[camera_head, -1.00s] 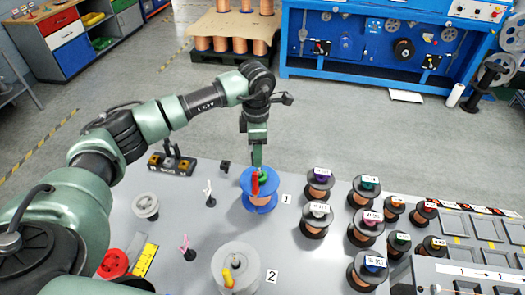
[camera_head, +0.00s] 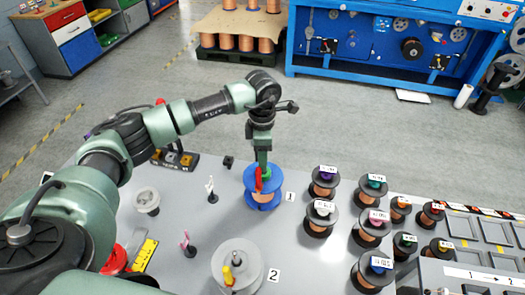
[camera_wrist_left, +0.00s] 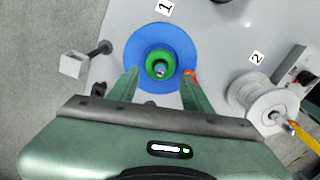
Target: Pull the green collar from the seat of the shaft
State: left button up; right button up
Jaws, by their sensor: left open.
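The green collar (camera_wrist_left: 160,67) sits around the shaft in the centre of the blue spool (camera_wrist_left: 133,57), seen from above in the left wrist view. In the head view the blue spool (camera_head: 278,190), wound with copper, stands beside label 1. My left gripper (camera_wrist_left: 163,78) is open, pointing down over the spool, its two fingers on either side of the collar in the wrist view. In the head view the left gripper (camera_head: 263,168) hides most of the collar. I cannot tell whether the fingers touch the collar. My right gripper is not in view.
A grey spool (camera_head: 236,262) stands beside label 2 at the front. Several copper spools (camera_head: 325,182) with coloured tops stand to the right. Small stands (camera_head: 211,190) are left of the blue spool. The table right of label 2 is partly clear.

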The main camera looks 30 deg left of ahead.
pick_arm(q)
notch_tip(320, 180, down, 6)
jog(key=shift+r+p, duration=0.1)
jog(key=shift+p, duration=0.55)
jog(key=shift+c, duration=0.3)
jog(key=c, duration=0.9)
